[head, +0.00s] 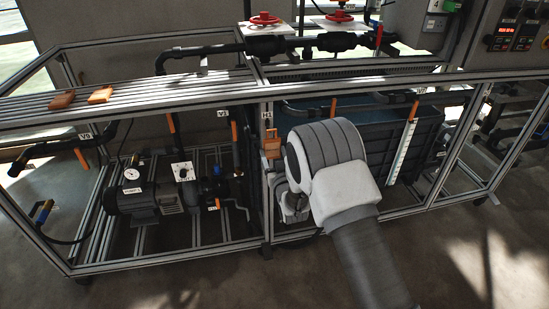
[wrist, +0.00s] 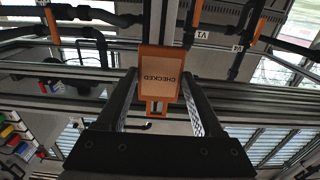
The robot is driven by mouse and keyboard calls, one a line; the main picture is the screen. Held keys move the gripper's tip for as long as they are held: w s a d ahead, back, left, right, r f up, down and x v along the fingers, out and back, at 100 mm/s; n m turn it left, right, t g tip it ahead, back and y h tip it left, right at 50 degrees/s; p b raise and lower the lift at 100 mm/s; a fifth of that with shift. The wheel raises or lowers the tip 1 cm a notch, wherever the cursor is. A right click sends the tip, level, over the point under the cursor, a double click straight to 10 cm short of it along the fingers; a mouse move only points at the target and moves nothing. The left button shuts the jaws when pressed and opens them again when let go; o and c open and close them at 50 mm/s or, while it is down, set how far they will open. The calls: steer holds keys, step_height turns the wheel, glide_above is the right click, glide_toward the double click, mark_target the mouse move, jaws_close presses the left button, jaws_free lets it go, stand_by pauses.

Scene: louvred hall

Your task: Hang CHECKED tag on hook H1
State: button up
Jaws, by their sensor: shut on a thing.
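The CHECKED tag (wrist: 161,88) is orange with a pale face, and its lettering is upside down in the wrist view. My gripper (wrist: 161,92) is shut on it, with one dark finger on each side. In the head view the orange tag (head: 271,148) is upright, just left of my arm and close to the frame's front post. The H1 label (head: 267,114) is on that post above the tag. I cannot make out hook H1 itself or tell whether the tag touches it. My arm hides most of my gripper in the head view.
Two orange pieces (head: 81,97) lie on the slatted shelf at the left. Pipes with orange handles, a pump (head: 143,195) and a dark tank (head: 365,135) stand inside the metal frame. A control panel (head: 515,35) is at the upper right. The floor in front is clear.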

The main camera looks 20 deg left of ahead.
mark_target(273, 154)
steer(key=shift+b+x, duration=1.4)
steer(key=shift+x, duration=0.8)
steer(key=shift+b, duration=0.4)
steer(key=shift+f+b, duration=0.65)
steer(key=shift+b, duration=0.25)
steer(key=o, duration=1.3)
steer(key=shift+o, duration=0.2)
steer(key=shift+v, duration=3.5)
